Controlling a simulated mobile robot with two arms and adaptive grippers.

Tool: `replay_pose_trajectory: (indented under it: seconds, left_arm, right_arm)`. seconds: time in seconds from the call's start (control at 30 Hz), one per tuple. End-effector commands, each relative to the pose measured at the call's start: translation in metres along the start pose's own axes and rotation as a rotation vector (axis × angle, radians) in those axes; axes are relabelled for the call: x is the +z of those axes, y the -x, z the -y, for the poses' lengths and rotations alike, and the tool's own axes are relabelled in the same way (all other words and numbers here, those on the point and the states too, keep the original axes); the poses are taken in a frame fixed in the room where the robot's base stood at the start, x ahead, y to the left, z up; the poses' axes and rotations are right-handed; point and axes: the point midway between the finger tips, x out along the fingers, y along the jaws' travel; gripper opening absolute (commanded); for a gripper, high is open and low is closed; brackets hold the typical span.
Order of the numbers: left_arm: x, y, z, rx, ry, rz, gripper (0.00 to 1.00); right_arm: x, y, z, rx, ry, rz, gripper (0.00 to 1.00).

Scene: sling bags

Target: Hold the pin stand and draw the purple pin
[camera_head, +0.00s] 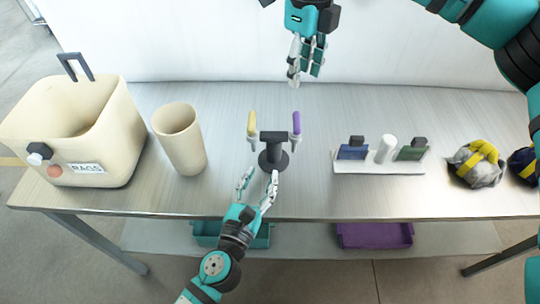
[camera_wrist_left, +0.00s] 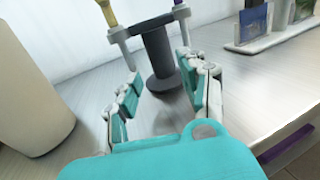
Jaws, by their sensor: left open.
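The dark grey pin stand (camera_head: 273,157) stands upright near the middle of the table, with a round base and a crossbar. The yellow pin (camera_head: 252,123) is upright at its left end and the purple pin (camera_head: 296,122) at its right end. My left gripper (camera_head: 259,180) is open and empty just in front of the stand. In the left wrist view the stand's post (camera_wrist_left: 160,58) shows beyond and between the spread fingers, apart from them. The purple pin is mostly cut off there. My right gripper (camera_head: 306,72) hangs empty above the table's back edge, fingers pointing down; its opening is unclear.
A cream bin (camera_head: 120,150) labelled RAGS and a cream cup (camera_head: 180,140) stand at the left. A white rack (camera_head: 380,167) with small blue and green items is at the right, beside bundled sling bags (camera_head: 478,165). Teal and purple trays (camera_head: 374,236) sit on the lower shelf.

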Motion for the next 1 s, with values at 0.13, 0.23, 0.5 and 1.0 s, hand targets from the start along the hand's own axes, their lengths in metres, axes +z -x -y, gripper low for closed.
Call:
replay_pose_trajectory:
  seconds: [0.13, 0.23, 0.5, 1.0]
  left_arm:
    - [0.001, -0.031, 0.000, 0.001, -0.001, 0.002, 0.42]
    - [0.001, -0.048, 0.000, 0.000, -0.002, 0.002, 0.42]
    - [0.000, -0.073, 0.000, 0.000, -0.001, -0.001, 0.42]
    - [-0.001, -0.075, 0.000, 0.000, 0.000, -0.002, 0.20]
  right_arm:
    - [0.000, 0.000, 0.000, 0.000, 0.000, 0.000, 0.38]
    - [0.000, 0.000, 0.000, 0.000, 0.000, 0.000, 0.38]
    - [0.000, 0.000, 0.000, 0.000, 0.000, 0.000, 0.38]
    - [0.000, 0.000, 0.000, 0.000, 0.000, 0.000, 0.38]
